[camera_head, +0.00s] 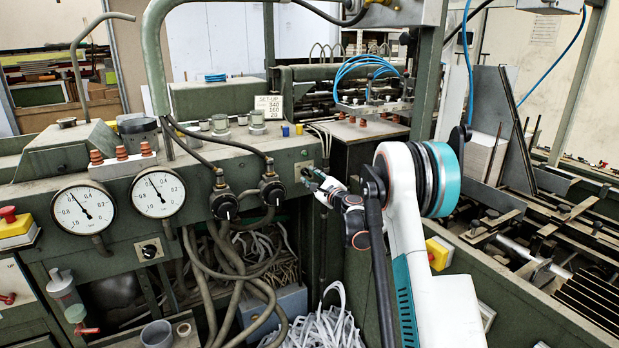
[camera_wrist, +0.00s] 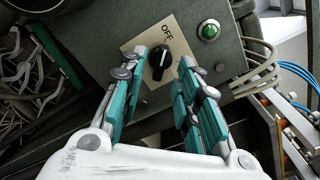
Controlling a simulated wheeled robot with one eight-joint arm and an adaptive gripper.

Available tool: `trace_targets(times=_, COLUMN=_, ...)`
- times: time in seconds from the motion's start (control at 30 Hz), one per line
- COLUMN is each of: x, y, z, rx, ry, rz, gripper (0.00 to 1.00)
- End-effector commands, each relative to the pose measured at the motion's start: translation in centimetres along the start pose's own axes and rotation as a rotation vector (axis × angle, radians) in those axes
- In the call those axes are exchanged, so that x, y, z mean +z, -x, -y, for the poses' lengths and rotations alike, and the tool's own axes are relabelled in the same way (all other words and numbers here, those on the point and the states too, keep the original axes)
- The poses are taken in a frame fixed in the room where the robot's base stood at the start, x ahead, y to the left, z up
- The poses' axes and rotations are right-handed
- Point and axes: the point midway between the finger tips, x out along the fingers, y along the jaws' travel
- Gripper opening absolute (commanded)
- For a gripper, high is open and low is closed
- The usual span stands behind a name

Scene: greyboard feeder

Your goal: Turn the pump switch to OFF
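The pump switch is a black knob (camera_wrist: 160,62) on a cream plate (camera_wrist: 133,46) in the wrist view. The word OFF is printed above the knob; the other label is mostly hidden by my right finger. A pale line on the knob slants upward and a little right; its exact setting is hard to tell. My gripper (camera_wrist: 160,75) is open, with a teal-padded finger on each side of the knob and a gap to it. In the head view my gripper (camera_head: 314,182) is at the panel's right end, largely covering the switch; part of its plate (camera_head: 302,167) shows.
A green button (camera_wrist: 209,31) sits right of the plate. Grey cables (camera_wrist: 262,62) and blue hoses (camera_wrist: 295,75) run farther right. Paper strips (camera_head: 325,325) lie below.

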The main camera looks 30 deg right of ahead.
Motion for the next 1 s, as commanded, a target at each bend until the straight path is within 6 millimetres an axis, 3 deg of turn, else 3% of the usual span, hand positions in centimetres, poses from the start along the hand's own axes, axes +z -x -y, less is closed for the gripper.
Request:
trace_targets(times=0.2, x=0.0, y=4.7, z=0.0, rx=-0.001, ry=0.0, rz=-0.001, gripper=0.3)
trace_targets(times=0.43, x=-0.1, y=8.0, z=0.0, rx=-0.001, ry=0.001, rz=-0.001, gripper=0.3)
trace_targets(times=0.6, x=0.0, y=8.9, z=-0.1, rx=0.0, ry=0.001, rz=0.0, gripper=0.3)
trace_targets(times=1.0, x=0.0, y=8.9, z=-0.1, rx=0.0, ry=0.001, rz=0.0, gripper=0.3)
